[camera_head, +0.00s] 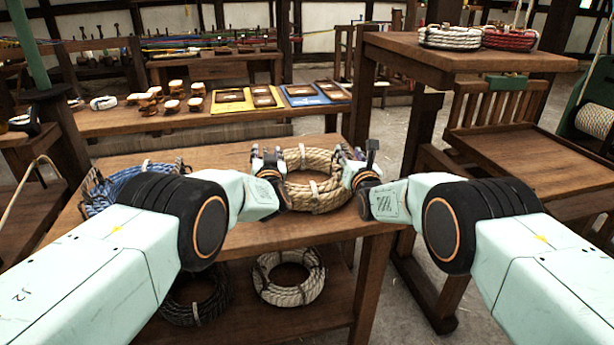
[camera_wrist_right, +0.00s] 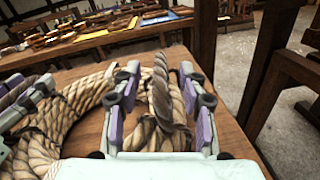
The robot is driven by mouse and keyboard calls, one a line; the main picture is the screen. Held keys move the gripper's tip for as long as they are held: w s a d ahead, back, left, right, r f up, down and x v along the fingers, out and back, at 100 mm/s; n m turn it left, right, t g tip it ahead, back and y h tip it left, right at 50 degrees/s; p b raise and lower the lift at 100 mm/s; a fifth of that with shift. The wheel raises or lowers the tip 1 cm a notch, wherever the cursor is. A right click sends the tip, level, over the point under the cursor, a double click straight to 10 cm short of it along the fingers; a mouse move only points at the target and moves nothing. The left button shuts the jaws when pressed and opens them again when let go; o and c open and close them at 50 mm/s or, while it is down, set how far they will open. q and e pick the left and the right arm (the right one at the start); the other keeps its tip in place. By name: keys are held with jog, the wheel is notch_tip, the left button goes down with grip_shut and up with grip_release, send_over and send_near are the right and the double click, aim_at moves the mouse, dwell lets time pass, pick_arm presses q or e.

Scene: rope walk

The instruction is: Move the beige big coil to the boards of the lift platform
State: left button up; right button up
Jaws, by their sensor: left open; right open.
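The beige big coil (camera_head: 325,194) lies flat on the near wooden table, between my two grippers; its rope also fills the left and middle of the right wrist view (camera_wrist_right: 72,108). My left gripper (camera_head: 268,160) is open at the coil's left side. My right gripper (camera_head: 357,162) is open at its right side; in the right wrist view its fingers (camera_wrist_right: 160,85) stand either side of the coil's rope, contact unclear. The left fingertips' exact place on the rope is hard to tell. What looks like the lift platform (camera_head: 540,152), with bare brown boards, stands at the right.
A blue coil (camera_head: 128,184) lies at the table's left. A pale coil (camera_head: 289,291) and a dark coil (camera_head: 196,305) lie on the shelf below. A higher table (camera_head: 455,54) with white and red coils stands back right. A rope drum (camera_head: 595,121) stands beside the platform.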

pick_arm(q)
jog(key=shift+w, duration=0.25)
pick_arm(e)
jog(key=shift+w, duration=0.2)
pick_arm(q)
jog(key=shift+c, duration=0.3)
pick_arm(e)
jog(key=shift+c, duration=0.3)
pick_arm(q)
grip_shut()
pick_arm(e)
grip_shut()
pick_arm(q)
jog(key=shift+r, duration=0.2)
pick_arm(e)
jog(key=shift+w+r, duration=0.1)
jog(key=shift+r, duration=0.1)
